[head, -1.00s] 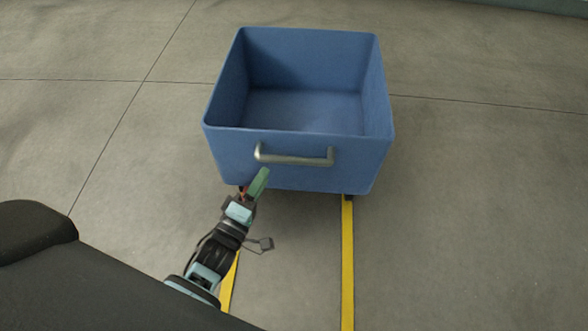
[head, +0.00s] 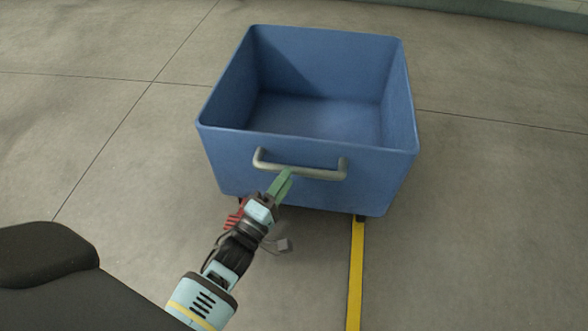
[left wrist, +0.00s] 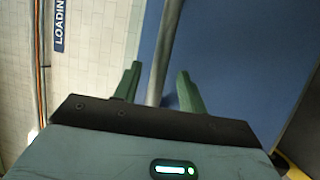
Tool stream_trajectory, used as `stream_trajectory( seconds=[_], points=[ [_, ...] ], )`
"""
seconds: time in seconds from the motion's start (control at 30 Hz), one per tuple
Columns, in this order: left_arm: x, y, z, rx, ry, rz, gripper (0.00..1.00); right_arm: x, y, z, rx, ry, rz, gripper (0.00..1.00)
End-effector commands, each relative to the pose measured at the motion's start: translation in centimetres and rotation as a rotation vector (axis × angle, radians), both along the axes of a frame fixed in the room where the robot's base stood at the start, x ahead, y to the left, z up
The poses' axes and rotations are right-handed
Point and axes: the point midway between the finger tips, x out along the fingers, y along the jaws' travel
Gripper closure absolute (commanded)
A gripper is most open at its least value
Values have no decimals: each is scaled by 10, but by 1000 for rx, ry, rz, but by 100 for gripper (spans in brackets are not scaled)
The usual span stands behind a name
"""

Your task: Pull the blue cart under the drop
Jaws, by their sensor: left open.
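The blue cart (head: 300,185) is an open, empty box on the floor in the head view, with a grey metal bar handle (head: 325,174) on its near side. My left gripper (head: 284,176) is at the left half of the handle. In the left wrist view, the handle bar (left wrist: 160,70) runs between the two green fingers (left wrist: 158,90), which stand apart with a gap visible on the left side of the bar. The blue side of the cart (left wrist: 240,60) fills the right of that view. My right gripper is not in view.
A yellow floor line (head: 356,270) runs from under the cart toward me. The concrete floor (head: 490,220) is clear to the right. The wrist view shows a pale block wall (left wrist: 95,45) with a partly visible "LOADIN" sign (left wrist: 59,25).

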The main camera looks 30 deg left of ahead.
Motion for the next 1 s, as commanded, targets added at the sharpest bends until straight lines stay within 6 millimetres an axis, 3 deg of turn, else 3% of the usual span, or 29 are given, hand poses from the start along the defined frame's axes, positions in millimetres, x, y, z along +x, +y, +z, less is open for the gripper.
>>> stream_trajectory(
  seconds=[0.3,0.67,1.0],
  points=[
    [38,-5,5,-1,0,0,59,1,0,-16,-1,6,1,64],
    [43,-5,7,-1,1,0,59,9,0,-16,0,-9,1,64],
    [43,-5,7,-1,1,0,100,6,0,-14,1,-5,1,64]
  ],
)
